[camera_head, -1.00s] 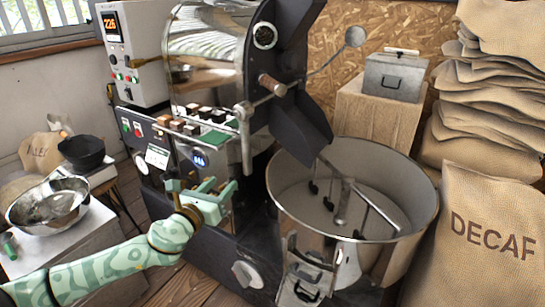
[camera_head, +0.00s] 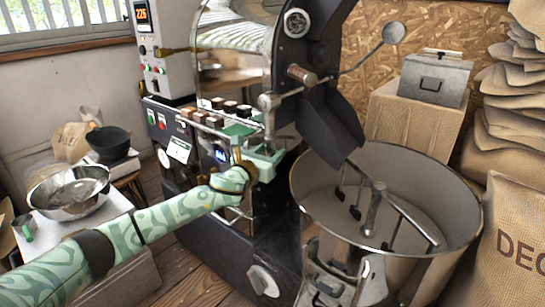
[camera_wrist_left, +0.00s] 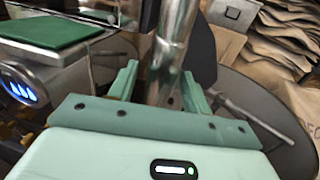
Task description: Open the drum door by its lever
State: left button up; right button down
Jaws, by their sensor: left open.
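The lever is a steel bar (camera_head: 269,122) that hangs down from a round metal pivot (camera_head: 266,102) on the dark front of the roaster. In the left wrist view the bar (camera_wrist_left: 170,55) stands between my two fingers, slightly tilted. My left gripper (camera_head: 262,146) is open around the lower part of the bar, with a finger on each side; I cannot tell whether either touches it. The lever's lower end is hidden behind the gripper. The drum door itself is not clearly distinguishable on the dark front. My right gripper is not in view.
The round cooling bin (camera_head: 460,240) with stirring arms stands right of the lever. A dark chute (camera_head: 330,128) hangs above it. A wooden-handled rod (camera_head: 300,74) sticks out above the lever. A steel bowl (camera_head: 62,196) and a black bowl (camera_head: 110,142) are at the left.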

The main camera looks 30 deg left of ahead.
pick_arm(q)
jog(key=shift+w, duration=0.35)
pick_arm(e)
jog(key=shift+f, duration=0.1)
pick_arm(q)
jog(key=shift+r, duration=0.1)
